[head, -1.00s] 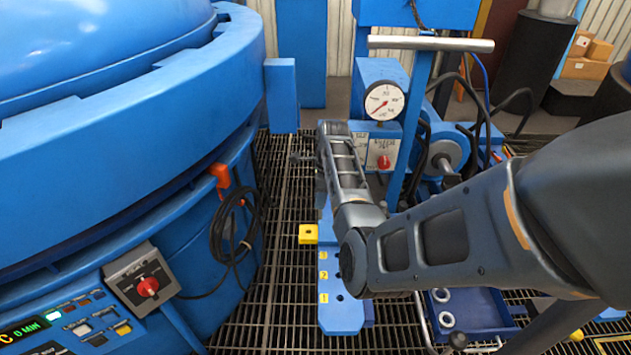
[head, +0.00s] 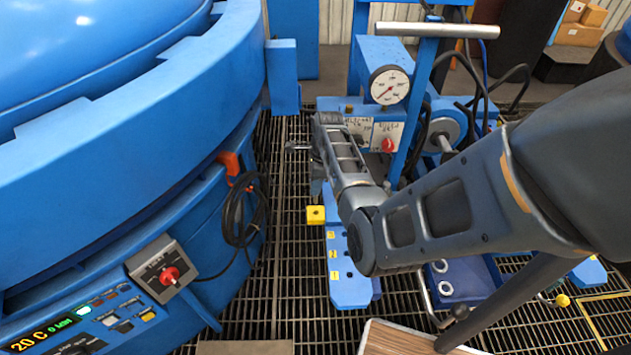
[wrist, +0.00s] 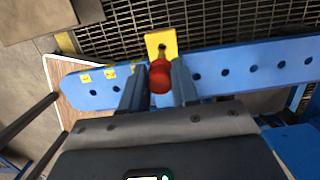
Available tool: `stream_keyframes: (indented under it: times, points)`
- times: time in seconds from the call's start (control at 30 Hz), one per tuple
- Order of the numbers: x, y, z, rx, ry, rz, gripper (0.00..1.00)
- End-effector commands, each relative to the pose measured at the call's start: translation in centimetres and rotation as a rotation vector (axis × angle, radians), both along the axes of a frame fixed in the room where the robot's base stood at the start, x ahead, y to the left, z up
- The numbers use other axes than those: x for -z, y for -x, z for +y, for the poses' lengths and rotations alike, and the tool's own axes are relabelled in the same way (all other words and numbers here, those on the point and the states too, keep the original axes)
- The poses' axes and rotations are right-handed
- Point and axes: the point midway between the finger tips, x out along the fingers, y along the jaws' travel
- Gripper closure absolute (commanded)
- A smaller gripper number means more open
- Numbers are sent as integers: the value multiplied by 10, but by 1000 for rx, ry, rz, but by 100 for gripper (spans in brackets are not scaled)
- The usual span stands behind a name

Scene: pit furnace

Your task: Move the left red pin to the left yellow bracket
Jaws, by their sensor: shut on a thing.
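A red pin (wrist: 160,77) is between the fingers of my gripper (wrist: 158,88) in the wrist view, and the gripper is shut on it. A yellow bracket (wrist: 156,42) with a dark hole lies just beyond the pin, at the edge of a blue bar with holes (wrist: 215,68). The pin's lower end is hidden, so I cannot tell whether it is in the bar or clear of it. In the head view the yellow bracket (head: 316,215) is left of the blue bar (head: 346,283). My arm hides the gripper and the pin there.
The round blue furnace (head: 120,120) fills the left, with a coiled black cable (head: 238,215) on its side. A pressure gauge (head: 389,85) and a push handle (head: 437,29) stand behind my arm. A blue tray (head: 462,281) lies right of the bar. Open floor grating (head: 290,250) separates furnace and bar.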

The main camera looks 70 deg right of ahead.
Motion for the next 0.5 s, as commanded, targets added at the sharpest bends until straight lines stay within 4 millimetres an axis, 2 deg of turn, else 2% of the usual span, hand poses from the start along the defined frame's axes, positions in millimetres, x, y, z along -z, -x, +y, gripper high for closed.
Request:
stream_keyframes:
  times: [0.5]
  points:
    - [33,0,0,0,1,0,100]
